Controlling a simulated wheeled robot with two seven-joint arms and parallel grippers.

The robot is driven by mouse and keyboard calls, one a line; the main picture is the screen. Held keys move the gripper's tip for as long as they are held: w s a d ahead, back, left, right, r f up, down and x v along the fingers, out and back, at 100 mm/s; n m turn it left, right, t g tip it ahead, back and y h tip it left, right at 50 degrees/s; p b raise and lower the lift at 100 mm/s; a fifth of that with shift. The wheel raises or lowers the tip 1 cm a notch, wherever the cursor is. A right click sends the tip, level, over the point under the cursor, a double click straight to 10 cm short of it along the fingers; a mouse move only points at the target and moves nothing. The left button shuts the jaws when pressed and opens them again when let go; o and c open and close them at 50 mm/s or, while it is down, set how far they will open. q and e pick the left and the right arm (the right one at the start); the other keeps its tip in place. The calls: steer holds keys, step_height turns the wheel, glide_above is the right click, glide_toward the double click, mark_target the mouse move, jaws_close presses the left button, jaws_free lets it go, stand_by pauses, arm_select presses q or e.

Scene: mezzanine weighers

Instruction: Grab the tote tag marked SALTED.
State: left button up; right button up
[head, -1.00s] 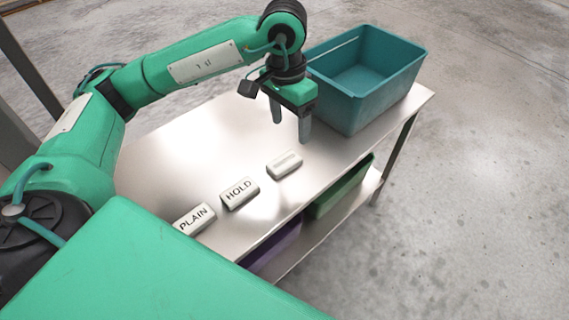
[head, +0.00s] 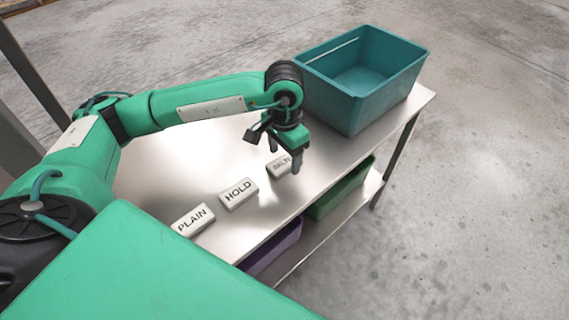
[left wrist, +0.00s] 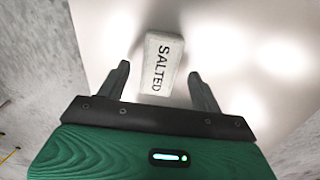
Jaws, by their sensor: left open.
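The white tote tag marked SALTED (head: 278,167) lies on the metal table, partly hidden by my left gripper in the head view. In the left wrist view the SALTED tag (left wrist: 160,63) lies beyond and between the two fingertips, its word readable. My left gripper (head: 283,158) is open and empty, above the tag; in the left wrist view its fingers (left wrist: 158,83) stand apart on either side of the tag's near end. I cannot tell the exact height gap. My right gripper is not in view.
Tags marked HOLD (head: 239,193) and PLAIN (head: 193,220) lie in a row to the left of the SALTED tag. A teal bin (head: 352,105) stands at the table's far right end. Green (head: 340,190) and purple (head: 273,249) bins sit on the shelf below.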

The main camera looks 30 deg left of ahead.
arm_select(q)
steer(key=shift+f, duration=0.85)
steer(key=c, duration=1.1)
steer(key=shift+o, duration=0.2)
steer(key=shift+r, duration=0.1)
